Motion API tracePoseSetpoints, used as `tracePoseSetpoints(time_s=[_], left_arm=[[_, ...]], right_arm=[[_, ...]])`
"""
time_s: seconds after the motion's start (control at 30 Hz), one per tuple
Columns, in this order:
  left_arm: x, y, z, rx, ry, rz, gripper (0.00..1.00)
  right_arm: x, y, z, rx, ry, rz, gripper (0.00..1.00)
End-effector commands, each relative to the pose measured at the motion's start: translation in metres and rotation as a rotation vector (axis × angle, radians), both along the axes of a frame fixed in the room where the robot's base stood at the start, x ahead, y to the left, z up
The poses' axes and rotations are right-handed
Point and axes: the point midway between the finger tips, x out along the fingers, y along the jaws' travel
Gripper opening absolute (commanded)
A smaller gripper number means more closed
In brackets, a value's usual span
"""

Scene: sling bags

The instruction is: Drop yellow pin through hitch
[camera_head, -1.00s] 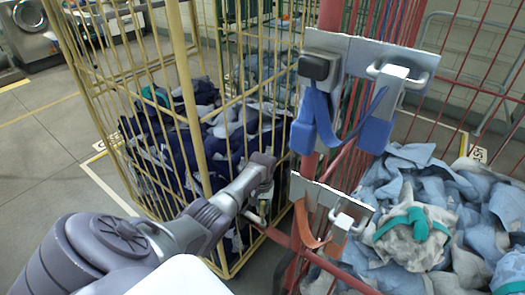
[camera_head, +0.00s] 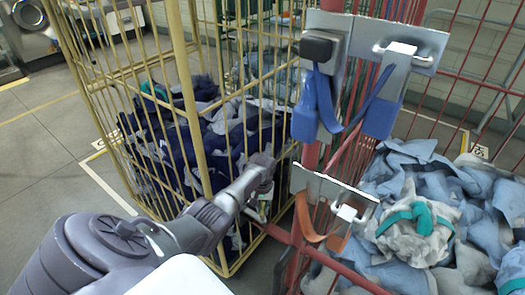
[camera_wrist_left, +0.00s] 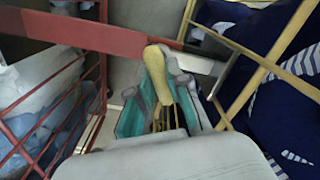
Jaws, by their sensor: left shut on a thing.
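The yellow pin (camera_wrist_left: 157,75) shows in the left wrist view as a rounded yellow handle with thin yellow rods below it. My left gripper (camera_wrist_left: 163,105), with teal finger pads, is shut on it. In the head view this gripper (camera_head: 262,175) is at the gap between the yellow and red cages, and the pin is not clearly visible there. The hitch appears to be where a red bar (camera_wrist_left: 90,30) meets a pale metal piece (camera_wrist_left: 202,62) just beyond the pin. The hole is hidden, and I cannot tell whether the pin is in it.
The yellow cage (camera_head: 190,90) holds dark blue cloth. The red cage (camera_head: 345,282) holds light blue cloth and a white bundle (camera_head: 415,225) with a teal tie. Metal plates with blue straps (camera_head: 375,45) and orange straps (camera_head: 330,190) stand close right of my gripper.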

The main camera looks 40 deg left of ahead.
Motion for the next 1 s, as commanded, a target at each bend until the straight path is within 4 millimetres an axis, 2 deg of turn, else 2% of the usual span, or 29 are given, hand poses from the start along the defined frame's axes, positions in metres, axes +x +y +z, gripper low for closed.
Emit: tracePoseSetpoints(time_s=[0.87, 0.9, 1.0], left_arm=[[0.0, 0.0, -0.023, 0.0, 0.0, 0.0, 0.0], [0.0, 0.0, -0.022, 0.001, -0.001, 0.0, 0.2], [0.0, 0.0, -0.022, 0.001, -0.001, 0.0, 0.37]], right_arm=[[0.0, 0.0, -0.019, 0.0, 0.0, 0.0, 0.67], [0.0, 0.0, -0.018, 0.0, 0.0, 0.0, 0.67], [0.0, 0.0, -0.018, 0.0, 0.0, 0.0, 0.67]])
